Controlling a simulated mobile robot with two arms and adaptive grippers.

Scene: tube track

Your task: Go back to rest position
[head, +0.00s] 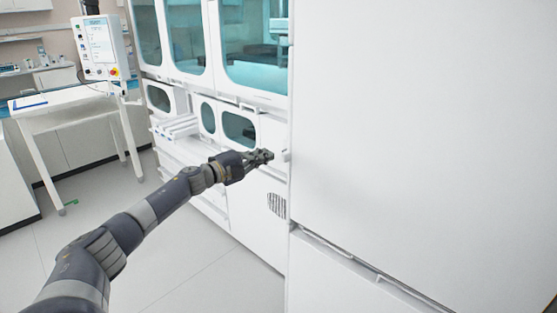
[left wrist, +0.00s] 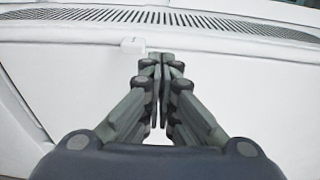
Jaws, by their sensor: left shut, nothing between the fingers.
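My left arm reaches in from the lower left of the head view. Its left gripper (head: 268,155) is in front of the white machine (head: 256,132), close to the edge of a large white panel (head: 420,130). In the left wrist view the left gripper (left wrist: 160,65) has its fingers together, with nothing between them. A white surface with a small white block (left wrist: 133,45) and a slotted vent (left wrist: 180,18) lies beyond the fingertips. I cannot tell whether the fingers touch it. My right gripper is not in view.
The white panel fills the right side at close range. The machine has several dark windows (head: 240,129) and a protruding tray (head: 176,126). A white table (head: 70,97) and a control screen (head: 101,45) stand at the left. Grey floor (head: 165,250) is clear between.

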